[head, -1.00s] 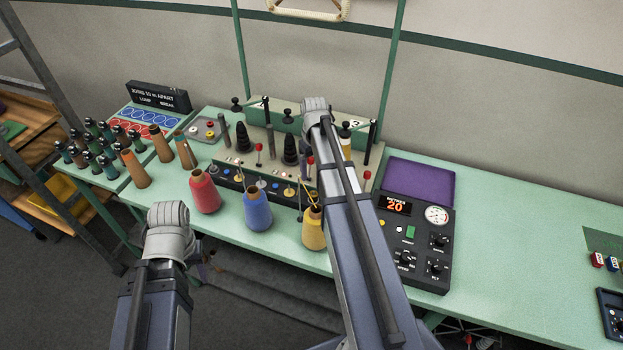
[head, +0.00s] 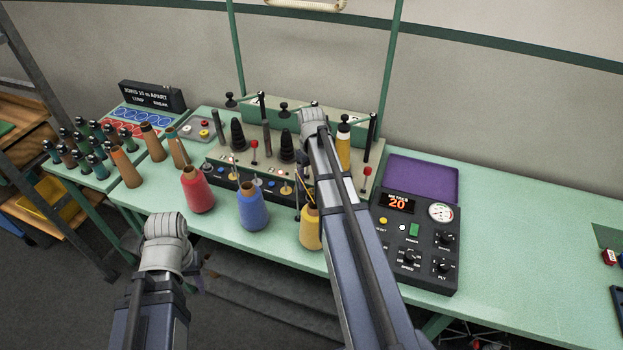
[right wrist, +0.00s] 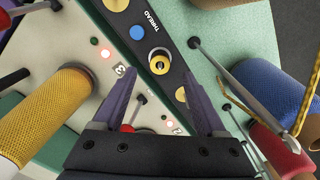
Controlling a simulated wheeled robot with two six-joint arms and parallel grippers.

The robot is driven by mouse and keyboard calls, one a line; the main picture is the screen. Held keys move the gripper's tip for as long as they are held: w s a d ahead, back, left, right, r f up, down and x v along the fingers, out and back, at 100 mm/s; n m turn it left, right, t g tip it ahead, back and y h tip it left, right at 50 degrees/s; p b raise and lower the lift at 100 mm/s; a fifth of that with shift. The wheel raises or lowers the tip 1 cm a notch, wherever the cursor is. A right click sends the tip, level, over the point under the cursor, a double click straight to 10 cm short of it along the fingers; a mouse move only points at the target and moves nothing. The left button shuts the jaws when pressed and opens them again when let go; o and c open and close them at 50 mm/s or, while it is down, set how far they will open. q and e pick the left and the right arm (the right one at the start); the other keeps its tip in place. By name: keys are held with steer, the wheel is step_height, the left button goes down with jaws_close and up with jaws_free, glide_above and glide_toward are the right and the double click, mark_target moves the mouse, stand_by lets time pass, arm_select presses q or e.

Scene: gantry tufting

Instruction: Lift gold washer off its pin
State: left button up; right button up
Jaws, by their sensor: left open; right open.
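In the right wrist view a gold washer (right wrist: 159,62) sits around a pin on the dark front panel, below the word THREAD. My right gripper (right wrist: 160,76) is open and empty. Its two purple fingers point toward the washer, which shows just beyond the gap between the tips. Another gold part (right wrist: 181,95) on the panel is partly covered by the right-hand finger.
Red (head: 197,190), blue (head: 252,207) and yellow (head: 310,228) yarn cones stand along the front of the panel. A yellow bobbin (right wrist: 45,115) stands left of the right gripper. A control box (head: 415,240) is to the right; the bench beyond it is mostly clear.

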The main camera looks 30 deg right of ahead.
mark_target(311, 189)
step_height(311, 189, down, 4)
steer(key=b, duration=0.3)
steer(key=shift+f, duration=0.1)
jaws_close()
stand_by(1.0)
steer(key=shift+r, duration=0.2)
steer(key=shift+r+p, duration=3.55)
steer(key=shift+p, duration=0.15)
